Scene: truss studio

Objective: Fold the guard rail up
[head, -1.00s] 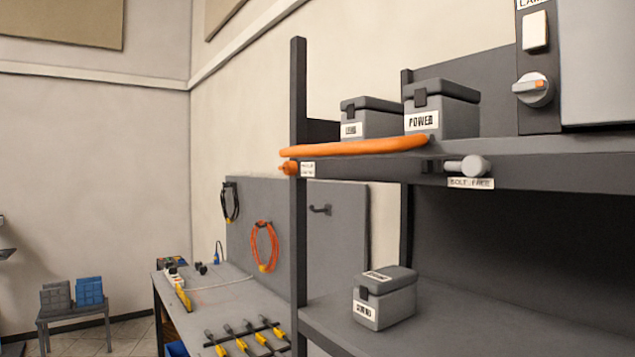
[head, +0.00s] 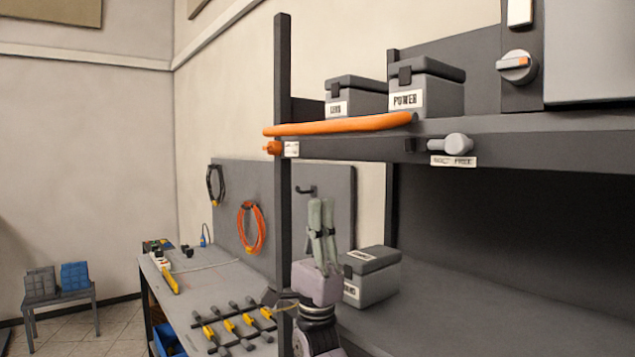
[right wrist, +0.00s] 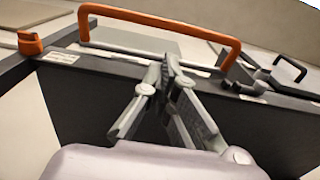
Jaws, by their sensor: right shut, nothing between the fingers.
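The orange guard rail (head: 340,126) lies low along the front edge of the upper shelf (head: 370,149) in the head view. Its left end is by an orange pivot knob (head: 272,148) near the post. In the right wrist view the rail (right wrist: 165,20) is a bent orange bar beyond my fingers. My right gripper (head: 321,203) points up, in front of the rack and below the rail, apart from it. Its fingers (right wrist: 166,62) are shut and empty. My left gripper is not in view.
A grey bolt knob (head: 450,144) sticks out of the shelf front, right of the rail. Labelled cases (head: 428,88) stand behind the rail. Another case (head: 371,276) sits on the lower shelf beside my right gripper. A dark post (head: 282,70) rises at the rack's left.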

